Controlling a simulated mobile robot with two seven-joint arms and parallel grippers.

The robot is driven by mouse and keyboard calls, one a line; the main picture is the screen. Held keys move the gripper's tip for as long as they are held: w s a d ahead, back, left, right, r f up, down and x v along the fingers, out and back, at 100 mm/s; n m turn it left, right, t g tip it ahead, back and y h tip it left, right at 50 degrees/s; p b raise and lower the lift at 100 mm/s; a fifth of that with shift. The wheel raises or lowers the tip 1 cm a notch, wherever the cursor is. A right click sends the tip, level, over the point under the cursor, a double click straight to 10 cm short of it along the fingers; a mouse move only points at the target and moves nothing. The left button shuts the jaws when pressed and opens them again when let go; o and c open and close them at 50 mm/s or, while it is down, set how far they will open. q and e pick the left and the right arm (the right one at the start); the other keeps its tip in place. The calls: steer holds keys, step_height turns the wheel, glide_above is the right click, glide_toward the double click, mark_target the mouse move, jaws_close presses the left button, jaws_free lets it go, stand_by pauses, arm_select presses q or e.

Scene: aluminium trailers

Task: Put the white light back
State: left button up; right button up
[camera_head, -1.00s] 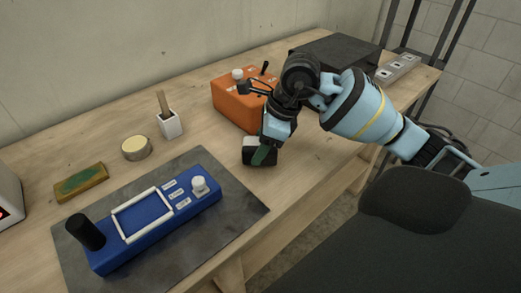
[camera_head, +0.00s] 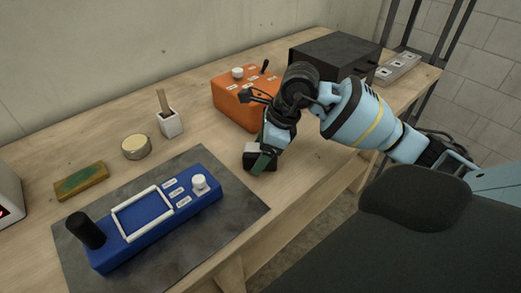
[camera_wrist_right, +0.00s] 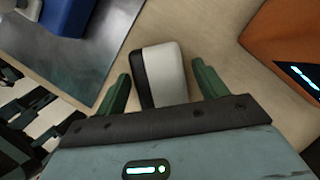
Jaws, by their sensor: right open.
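A small block, white on one side and black on the other (camera_head: 250,150), sits on the wooden table just right of the grey mat; I take it to be the white light. My right gripper (camera_head: 262,160) is over it, pointing down, and partly hides it in the head view. In the right wrist view, the block (camera_wrist_right: 168,72) lies between the two green fingers of the open right gripper (camera_wrist_right: 158,74). Gaps show on both sides, so the fingers are not closed on it. My left gripper is not in view.
A blue device (camera_head: 160,215) with a white frame, white knob and black handle lies on a grey mat (camera_head: 238,212). An orange box (camera_head: 235,105) and black box (camera_head: 335,55) stand behind. A brush cup (camera_head: 170,124), round tin (camera_head: 136,148) and sponge (camera_head: 81,182) are left.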

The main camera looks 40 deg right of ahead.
steer(key=shift+r, duration=0.25)
steer(key=v, duration=1.1)
steer(key=shift+d+r, duration=0.15)
steer(key=shift+r, duration=0.2)
steer(key=shift+s, duration=0.1)
